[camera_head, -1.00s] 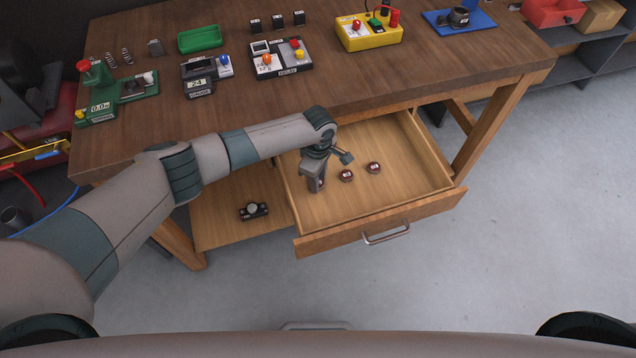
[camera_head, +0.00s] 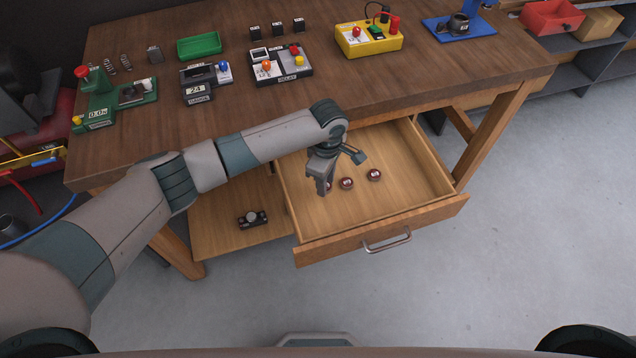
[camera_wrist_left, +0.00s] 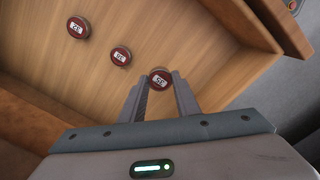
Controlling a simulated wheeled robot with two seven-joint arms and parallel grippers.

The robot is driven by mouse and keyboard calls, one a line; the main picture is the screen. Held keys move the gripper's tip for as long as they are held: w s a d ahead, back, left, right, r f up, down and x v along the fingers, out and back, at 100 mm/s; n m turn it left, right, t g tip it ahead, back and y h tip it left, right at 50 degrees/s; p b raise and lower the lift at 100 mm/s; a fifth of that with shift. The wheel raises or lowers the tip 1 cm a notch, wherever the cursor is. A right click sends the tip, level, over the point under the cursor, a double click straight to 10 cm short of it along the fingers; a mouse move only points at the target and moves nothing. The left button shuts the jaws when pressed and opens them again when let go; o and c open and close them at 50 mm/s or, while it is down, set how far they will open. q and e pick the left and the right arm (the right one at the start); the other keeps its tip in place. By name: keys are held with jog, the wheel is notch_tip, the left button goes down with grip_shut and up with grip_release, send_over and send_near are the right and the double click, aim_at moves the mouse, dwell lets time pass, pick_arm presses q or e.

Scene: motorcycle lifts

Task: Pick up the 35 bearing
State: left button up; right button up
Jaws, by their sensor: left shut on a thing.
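The open drawer (camera_head: 420,208) holds dark red round bearings with small white labels. My left gripper (camera_head: 327,191) points down over the left part of the drawer. In the left wrist view its fingers (camera_wrist_left: 160,88) are shut on a bearing (camera_wrist_left: 160,77), whose label seems to read 35. In the head view that bearing is mostly hidden behind the fingers. Two other bearings lie on the drawer floor, the middle one (camera_head: 347,183) and the right one (camera_head: 375,174). They also show in the wrist view (camera_wrist_left: 120,56) (camera_wrist_left: 77,27). My right gripper is not in view.
The wooden workbench (camera_head: 230,130) overhangs the drawer's back. A drawer handle (camera_head: 388,240) is at the front. A small dark device (camera_head: 253,219) sits on the lower shelf. Gauges, a green tray (camera_head: 199,46) and a yellow box (camera_head: 368,38) stand on the bench. The drawer's right side is clear.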

pick_arm(q)
jog(key=s+d+r+b, duration=0.1)
jog(key=s+d+r, duration=0.4)
jog(key=s+d, duration=0.1)
jog(key=shift+d+r+b, duration=0.2)
jog(key=shift+d+b, duration=0.15)
